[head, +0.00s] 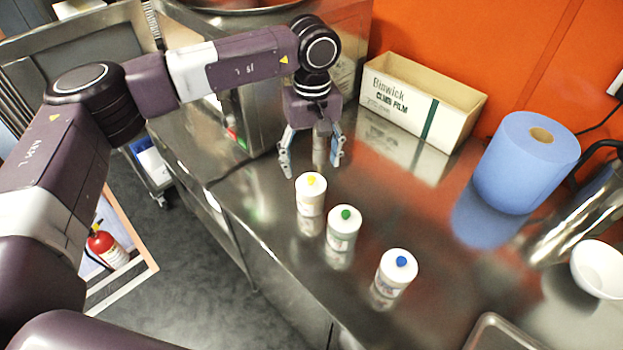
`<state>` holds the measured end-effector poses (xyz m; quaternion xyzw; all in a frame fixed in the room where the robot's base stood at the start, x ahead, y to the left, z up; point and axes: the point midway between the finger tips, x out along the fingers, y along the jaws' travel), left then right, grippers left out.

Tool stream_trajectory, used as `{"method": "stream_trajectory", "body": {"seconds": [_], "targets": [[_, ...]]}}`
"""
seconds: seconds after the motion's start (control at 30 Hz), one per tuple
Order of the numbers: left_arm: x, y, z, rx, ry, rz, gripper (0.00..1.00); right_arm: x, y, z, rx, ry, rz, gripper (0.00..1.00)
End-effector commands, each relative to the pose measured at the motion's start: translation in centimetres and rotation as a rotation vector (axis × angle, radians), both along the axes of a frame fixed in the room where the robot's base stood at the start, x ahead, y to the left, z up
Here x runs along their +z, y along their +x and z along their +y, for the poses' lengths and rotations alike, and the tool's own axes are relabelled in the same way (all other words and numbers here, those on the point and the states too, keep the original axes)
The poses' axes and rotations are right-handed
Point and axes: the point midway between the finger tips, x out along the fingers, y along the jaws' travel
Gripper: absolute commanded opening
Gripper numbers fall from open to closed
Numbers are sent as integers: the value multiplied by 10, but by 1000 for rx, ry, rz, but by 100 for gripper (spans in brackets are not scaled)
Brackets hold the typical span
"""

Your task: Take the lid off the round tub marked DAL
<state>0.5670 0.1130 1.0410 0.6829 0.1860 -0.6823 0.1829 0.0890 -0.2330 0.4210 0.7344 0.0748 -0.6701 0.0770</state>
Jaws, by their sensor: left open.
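Three small round white tubs stand in a slanting row on the steel counter (270,205). One has a yellow knob on its lid (311,200), one a green knob (342,240), and the nearest a blue knob (393,278). All three lids appear to be on. Their labels are too small to read, so I cannot tell which is marked DAL. My left gripper (312,165) points down with its fingers spread open, just behind the yellow-knobbed tub in the picture. It is not closed on any tub. My right gripper is not in view.
A cling film box (412,110) stands at the back against the orange wall. A blue paper roll (520,175), a shiny steel vessel (575,225) and a white bowl (600,270) stand to the right. Clear counter lies between the tubs and the roll.

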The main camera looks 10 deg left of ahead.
Motion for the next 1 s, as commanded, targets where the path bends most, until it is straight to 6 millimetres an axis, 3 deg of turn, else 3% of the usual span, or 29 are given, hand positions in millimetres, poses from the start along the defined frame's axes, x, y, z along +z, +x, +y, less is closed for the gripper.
{"method": "stream_trajectory", "body": {"seconds": [0.2,0.4,0.67,1.0], "targets": [[-22,2,2,0,-1,3,66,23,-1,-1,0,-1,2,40],[-47,3,2,0,-3,1,66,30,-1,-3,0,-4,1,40],[-52,4,2,0,-4,-1,66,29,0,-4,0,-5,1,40],[-51,4,2,0,-4,-1,30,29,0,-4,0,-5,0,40]]}}
